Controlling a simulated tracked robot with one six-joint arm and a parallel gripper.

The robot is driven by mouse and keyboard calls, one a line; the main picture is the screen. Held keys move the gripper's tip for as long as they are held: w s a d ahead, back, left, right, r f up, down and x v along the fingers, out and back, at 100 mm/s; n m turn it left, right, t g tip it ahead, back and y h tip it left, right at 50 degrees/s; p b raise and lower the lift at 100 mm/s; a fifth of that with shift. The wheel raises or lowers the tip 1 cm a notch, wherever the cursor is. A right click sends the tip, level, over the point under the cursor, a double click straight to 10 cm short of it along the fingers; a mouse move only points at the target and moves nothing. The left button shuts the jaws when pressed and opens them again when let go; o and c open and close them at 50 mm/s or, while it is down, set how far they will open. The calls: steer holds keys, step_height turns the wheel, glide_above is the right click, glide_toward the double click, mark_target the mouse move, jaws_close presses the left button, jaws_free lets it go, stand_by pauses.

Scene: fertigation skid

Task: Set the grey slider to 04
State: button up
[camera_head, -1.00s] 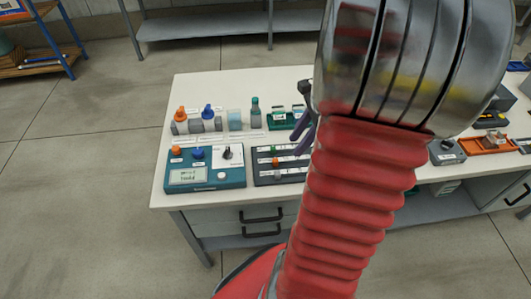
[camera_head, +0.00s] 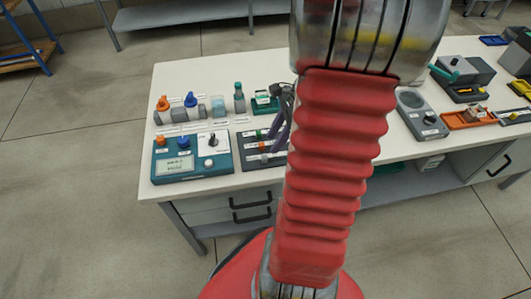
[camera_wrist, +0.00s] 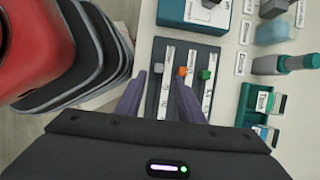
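The dark slider panel (camera_head: 246,152) lies on the table; it also shows in the wrist view (camera_wrist: 190,48). Its three sliders run side by side there, with white scale strips. The grey slider knob (camera_wrist: 158,68) is the leftmost in the wrist view, with the orange knob (camera_wrist: 181,71) and green knob (camera_wrist: 204,74) to its right. My gripper (camera_wrist: 160,86) is open, with purple fingers apart on either side of the grey slider's track. No contact with the grey knob shows. The scale numbers are too small to read. In the head view my gripper (camera_head: 280,125) partly covers the panel.
A teal control box (camera_head: 192,166) with a display and knobs stands left of the panel. Bottles, including a teal-capped one (camera_head: 239,98), and small blocks stand behind. A green tray (camera_head: 264,104) is behind the panel. An orange tray (camera_head: 467,118) lies farther right.

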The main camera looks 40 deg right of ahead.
mark_target(265, 156)
steer(key=x, duration=0.7)
steer(key=shift+f, duration=0.2)
steer(key=shift+c, duration=0.3)
jaws_close()
steer(key=shift+w, duration=0.1)
steer(key=shift+a, duration=0.15)
steer(key=shift+d, duration=0.25)
